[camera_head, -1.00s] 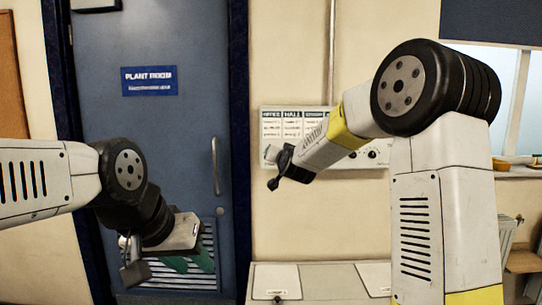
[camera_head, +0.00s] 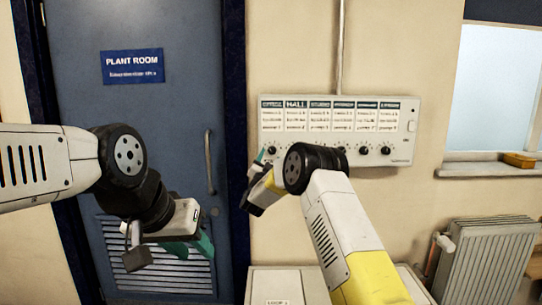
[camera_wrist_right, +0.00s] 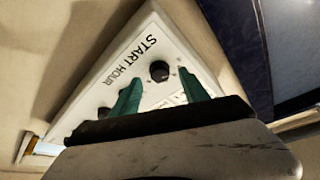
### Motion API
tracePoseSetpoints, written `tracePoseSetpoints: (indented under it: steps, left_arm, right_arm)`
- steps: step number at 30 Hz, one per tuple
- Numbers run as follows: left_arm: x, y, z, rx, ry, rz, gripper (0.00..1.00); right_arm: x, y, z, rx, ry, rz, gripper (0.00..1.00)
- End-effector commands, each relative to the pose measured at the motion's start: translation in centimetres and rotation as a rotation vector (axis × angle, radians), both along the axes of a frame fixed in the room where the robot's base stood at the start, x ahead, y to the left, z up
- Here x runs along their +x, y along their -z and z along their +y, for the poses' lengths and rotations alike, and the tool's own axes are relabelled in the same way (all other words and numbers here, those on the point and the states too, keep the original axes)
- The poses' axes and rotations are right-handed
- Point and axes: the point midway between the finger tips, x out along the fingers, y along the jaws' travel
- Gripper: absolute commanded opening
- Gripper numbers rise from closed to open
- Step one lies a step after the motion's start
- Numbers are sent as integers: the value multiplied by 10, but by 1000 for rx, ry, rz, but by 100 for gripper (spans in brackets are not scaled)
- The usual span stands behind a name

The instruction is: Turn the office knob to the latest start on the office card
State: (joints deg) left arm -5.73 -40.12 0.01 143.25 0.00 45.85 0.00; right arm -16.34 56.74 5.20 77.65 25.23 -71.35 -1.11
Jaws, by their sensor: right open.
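The wall panel (camera_head: 420,120) carries a row of cards with a row of black knobs below. The leftmost card (camera_head: 272,115), in the office column, has print too small to read. The office knob (camera_head: 271,150) is below it; its setting cannot be read. My right gripper (camera_head: 266,162) is open at the panel's lower left, just below this knob. In the right wrist view, a black knob (camera_wrist_right: 159,71) shows between the green fingertips (camera_wrist_right: 161,78), apparently not gripped, near the words START HOUR. My left gripper (camera_head: 195,248) hangs before the door, its finger gap unclear.
A blue door (camera_head: 150,120) with a PLANT ROOM sign (camera_head: 132,66) and a handle (camera_head: 209,165) is left of the panel. Pale boxes (camera_head: 275,285) stand below the panel. A radiator (camera_head: 490,260) is under the window at right. My right forearm covers part of the panel's lower edge.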

Motion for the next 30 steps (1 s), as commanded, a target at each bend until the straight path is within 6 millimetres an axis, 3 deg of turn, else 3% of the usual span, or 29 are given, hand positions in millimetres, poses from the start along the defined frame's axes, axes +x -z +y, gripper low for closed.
tracePoseSetpoints:
  steps: [6,16,17,24,25,30]
  left_arm:
    - [0,0,0,0,0,0,36]
    - [0,0,0,0,0,0,36]
    - [0,0,0,0,0,0,36]
    - [0,0,0,0,0,0,36]
    - [0,0,0,0,0,0,36]
    - [0,0,0,0,0,0,36]
  right_arm:
    - [22,-8,-5,0,1,-1,53]
    - [26,-10,-6,-1,0,1,53]
    - [26,-10,-6,-1,0,1,51]
    - [26,-9,-6,-1,0,1,4]
    - [26,-10,-6,-1,0,1,0]
    - [26,-10,-6,4,0,1,0]
